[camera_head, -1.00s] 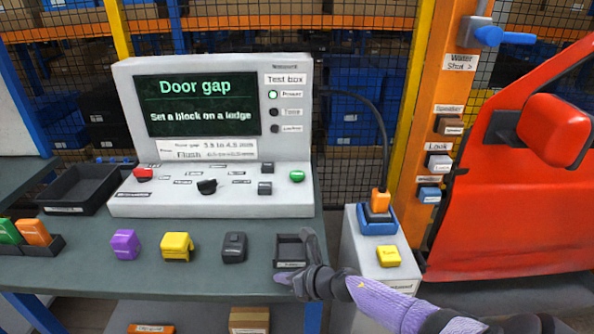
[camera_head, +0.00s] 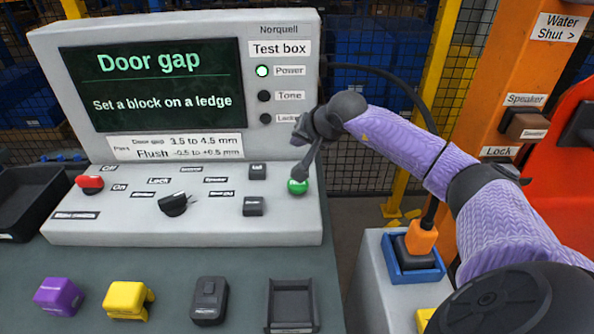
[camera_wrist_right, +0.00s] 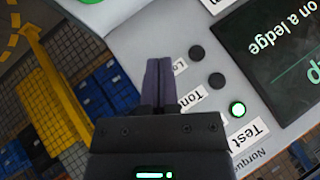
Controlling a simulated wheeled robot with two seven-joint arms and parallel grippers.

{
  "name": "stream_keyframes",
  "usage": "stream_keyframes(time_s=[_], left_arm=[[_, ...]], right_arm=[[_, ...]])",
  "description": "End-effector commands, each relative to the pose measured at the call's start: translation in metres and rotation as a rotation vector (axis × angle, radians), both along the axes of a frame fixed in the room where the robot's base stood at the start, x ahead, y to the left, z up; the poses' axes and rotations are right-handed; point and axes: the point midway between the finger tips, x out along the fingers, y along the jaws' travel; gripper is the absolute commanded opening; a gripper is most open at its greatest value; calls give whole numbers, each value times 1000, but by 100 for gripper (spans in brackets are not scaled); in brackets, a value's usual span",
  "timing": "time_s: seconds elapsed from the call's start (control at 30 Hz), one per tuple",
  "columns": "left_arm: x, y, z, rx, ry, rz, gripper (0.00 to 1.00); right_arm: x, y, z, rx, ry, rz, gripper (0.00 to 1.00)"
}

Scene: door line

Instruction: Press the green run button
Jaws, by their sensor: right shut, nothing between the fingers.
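The green button (camera_head: 297,187) sits at the right end of the test box's (camera_head: 190,232) sloped control panel. My right gripper (camera_head: 300,168) is shut and empty, with its fingertips pointing down just over the green button. I cannot tell whether the tips touch it. The screen (camera_head: 155,92) reads "Door gap" and "Set a block on a ledge". My left gripper is not in view.
A red switch (camera_head: 90,183) and a black knob (camera_head: 174,204) sit on the panel. Purple (camera_head: 58,297), yellow (camera_head: 128,299) and dark grey (camera_head: 209,300) blocks and an empty tray (camera_head: 291,306) stand in front. An orange post (camera_head: 490,110) and red door (camera_head: 572,165) stand right.

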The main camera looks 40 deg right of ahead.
Motion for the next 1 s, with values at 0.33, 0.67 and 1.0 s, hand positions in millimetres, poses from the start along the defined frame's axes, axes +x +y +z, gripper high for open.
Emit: stream_keyframes(time_s=[0.33,0.67,1.0], left_arm=[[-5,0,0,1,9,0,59],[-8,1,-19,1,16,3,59],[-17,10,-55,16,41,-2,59]], right_arm=[[0,-1,1,-11,0,3,0],[0,0,-26,-7,1,2,0],[0,-1,-78,-9,3,2,0]])
